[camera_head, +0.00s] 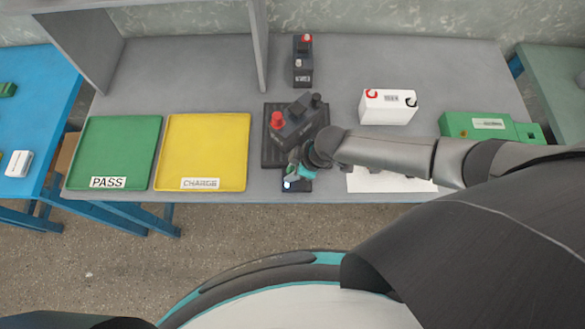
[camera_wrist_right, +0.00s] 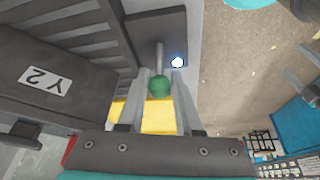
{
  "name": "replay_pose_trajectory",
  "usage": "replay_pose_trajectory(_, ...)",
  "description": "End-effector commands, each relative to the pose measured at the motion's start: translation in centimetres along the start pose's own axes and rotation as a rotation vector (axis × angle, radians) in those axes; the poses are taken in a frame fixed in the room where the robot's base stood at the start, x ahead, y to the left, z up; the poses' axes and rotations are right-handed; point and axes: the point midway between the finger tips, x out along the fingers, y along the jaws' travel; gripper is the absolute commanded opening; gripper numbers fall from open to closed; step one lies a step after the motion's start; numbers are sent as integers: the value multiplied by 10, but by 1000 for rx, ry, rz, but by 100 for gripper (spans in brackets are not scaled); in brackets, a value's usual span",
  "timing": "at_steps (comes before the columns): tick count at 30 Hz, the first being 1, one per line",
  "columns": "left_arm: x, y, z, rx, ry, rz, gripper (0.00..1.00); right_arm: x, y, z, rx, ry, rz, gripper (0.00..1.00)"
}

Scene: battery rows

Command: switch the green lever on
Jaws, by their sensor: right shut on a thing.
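The green lever shows in the right wrist view as a round green knob (camera_wrist_right: 160,87) on a thin metal rod. My right gripper (camera_wrist_right: 161,90) has its two fingers on either side of the knob, shut on it. A small lamp (camera_wrist_right: 178,62) beside the rod glows white-blue. It also shows in the head view (camera_head: 288,185), at the front of a dark box. My left gripper is not in view.
A green PASS tray (camera_head: 113,119) and a yellow CHARGE tray (camera_head: 207,119) lie left. A white battery (camera_head: 388,107) and a green box (camera_head: 475,126) stand right. Another dark battery (camera_head: 303,66) stands behind.

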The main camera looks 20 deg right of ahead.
Motion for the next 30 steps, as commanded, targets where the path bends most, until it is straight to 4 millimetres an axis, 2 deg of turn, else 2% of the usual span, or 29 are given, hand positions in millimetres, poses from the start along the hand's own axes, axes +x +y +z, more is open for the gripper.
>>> replay_pose_trajectory(10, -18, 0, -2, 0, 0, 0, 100, 4, -3, -6, -16, -134, 31, 0)
replay_pose_trajectory(24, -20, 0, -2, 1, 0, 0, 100, 8, -3, -6, -24, -190, 46, 0)
replay_pose_trajectory(25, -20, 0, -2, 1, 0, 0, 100, 8, -3, -6, -24, -190, 46, 36)
replay_pose_trajectory(30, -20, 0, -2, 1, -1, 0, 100, 8, -3, -6, -24, -189, 46, 55)
